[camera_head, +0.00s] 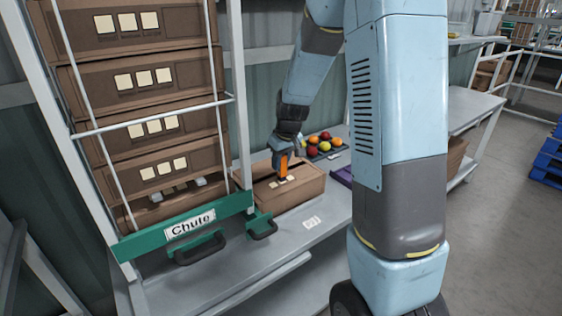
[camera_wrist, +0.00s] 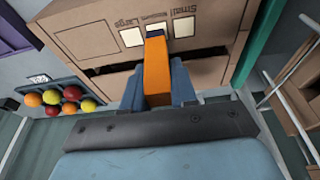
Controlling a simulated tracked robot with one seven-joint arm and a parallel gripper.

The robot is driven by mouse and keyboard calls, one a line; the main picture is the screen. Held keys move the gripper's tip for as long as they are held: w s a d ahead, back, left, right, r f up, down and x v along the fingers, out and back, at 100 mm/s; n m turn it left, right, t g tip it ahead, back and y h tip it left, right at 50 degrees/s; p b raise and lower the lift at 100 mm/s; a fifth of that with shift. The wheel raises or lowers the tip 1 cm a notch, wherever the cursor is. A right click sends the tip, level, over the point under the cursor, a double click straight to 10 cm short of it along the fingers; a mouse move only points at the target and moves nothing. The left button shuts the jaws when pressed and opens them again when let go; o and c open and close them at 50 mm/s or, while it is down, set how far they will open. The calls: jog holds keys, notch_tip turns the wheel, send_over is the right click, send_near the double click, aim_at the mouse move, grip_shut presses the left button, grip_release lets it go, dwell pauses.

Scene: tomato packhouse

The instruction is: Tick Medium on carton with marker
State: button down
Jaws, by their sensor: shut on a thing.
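My gripper (camera_head: 284,152) is shut on an orange marker (camera_head: 284,165), which points down at the carton. The brown carton (camera_head: 302,192) lies on the bench with pale tick squares on its near upper face. In the wrist view, my gripper (camera_wrist: 158,92) holds the marker (camera_wrist: 157,72) between its two blue-grey fingers. Its dark blue end lies over the lower part of the middle square (camera_wrist: 156,27). Squares by the words Large (camera_wrist: 132,37) and Small (camera_wrist: 184,27) show on either side. I cannot tell whether the marker touches the carton or whether any mark is there.
A green Chute rail (camera_head: 190,226) and a rack of stacked cartons (camera_head: 140,75) stand left of the carton. A dark tray (camera_head: 343,152) of red, orange and yellow tomatoes lies behind it.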

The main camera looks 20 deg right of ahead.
jog(key=shift+s+a, duration=0.25)
jog(key=shift+s, duration=0.2)
jog(key=shift+w+d, duration=0.1)
jog(key=shift+w, duration=0.05)
dwell(0.4)
jog(key=shift+r, duration=3)
